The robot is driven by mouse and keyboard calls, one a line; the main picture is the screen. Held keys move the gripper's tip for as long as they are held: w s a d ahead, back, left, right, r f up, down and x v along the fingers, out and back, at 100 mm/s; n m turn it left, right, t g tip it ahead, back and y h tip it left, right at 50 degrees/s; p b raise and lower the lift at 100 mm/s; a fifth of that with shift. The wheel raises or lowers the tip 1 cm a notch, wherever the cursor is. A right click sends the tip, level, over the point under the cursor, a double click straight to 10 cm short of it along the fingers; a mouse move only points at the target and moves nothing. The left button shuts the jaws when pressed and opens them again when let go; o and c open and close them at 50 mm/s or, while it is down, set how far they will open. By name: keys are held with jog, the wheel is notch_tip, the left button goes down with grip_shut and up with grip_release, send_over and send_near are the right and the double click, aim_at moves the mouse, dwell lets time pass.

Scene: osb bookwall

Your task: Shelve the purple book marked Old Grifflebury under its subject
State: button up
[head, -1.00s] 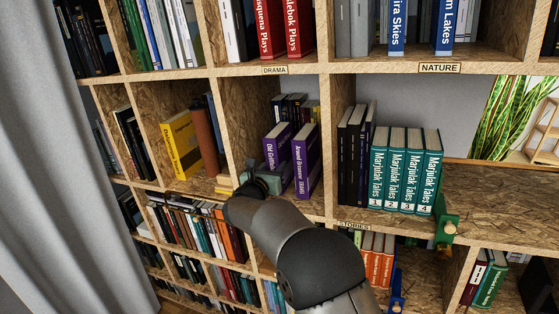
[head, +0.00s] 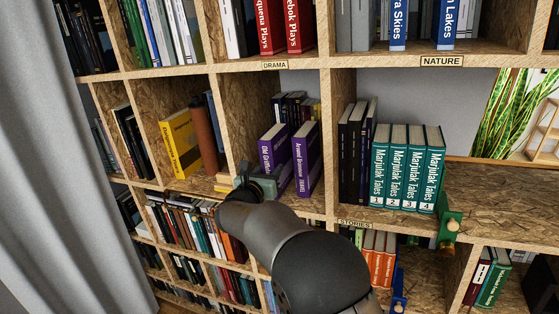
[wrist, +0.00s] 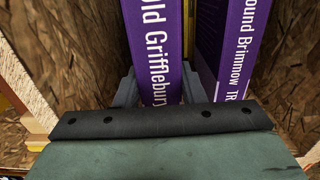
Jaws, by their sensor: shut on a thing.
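The purple book marked Old Grifflebury (head: 268,152) stands upright in the cubby left of the STORIES section; its spine also shows in the wrist view (wrist: 158,50). My gripper (head: 262,188) is at the lower part of its spine. In the wrist view, my gripper's fingers (wrist: 158,88) lie on both sides of the book, shut on it. A second purple book, Around Brimmow (head: 304,160), stands just right of it, with a narrow gap between. The book's lower end is hidden behind my gripper.
Shelf labels read DRAMA (head: 275,65), NATURE (head: 441,61) and STORIES (head: 355,224). Green Marjulak Tales volumes (head: 408,168) stand right of dark books (head: 355,150). A green bookend (head: 449,222) stands beside them. The shelf right of it (head: 505,200) is bare. A wooden divider (head: 327,150) separates the cubbies.

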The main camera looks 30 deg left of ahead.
jog(key=shift+r, duration=0.1)
jog(key=o, duration=1.2)
jog(key=shift+s, duration=0.1)
jog(key=shift+f, duration=0.2)
jog(key=shift+c, duration=0.6)
jog(key=shift+r, duration=0.1)
jog(key=shift+x, duration=1)
